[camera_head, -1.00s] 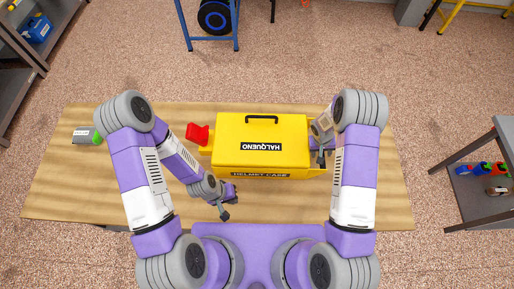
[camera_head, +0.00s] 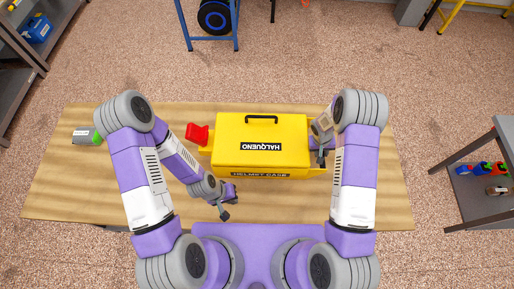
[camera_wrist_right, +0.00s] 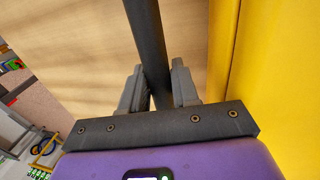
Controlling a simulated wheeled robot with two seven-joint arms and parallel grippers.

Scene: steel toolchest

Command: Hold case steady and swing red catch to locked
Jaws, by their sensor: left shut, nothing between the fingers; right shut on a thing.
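The yellow helmet case (camera_head: 290,160) stands on the wooden table with its lid down and a black handle on top. The red catch (camera_head: 197,134) sticks out at the case's left side, at its upper left. My left gripper (camera_head: 224,214) is shut and empty, in front of the case's left end and apart from both case and catch. My right gripper (camera_head: 321,154) is at the case's right side. In the right wrist view, its fingers (camera_wrist_right: 158,88) are shut on a dark bar (camera_wrist_right: 148,38) beside the yellow case wall (camera_wrist_right: 285,80).
Shelves stand beyond the table, a grey one (camera_head: 485,210) on the right.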

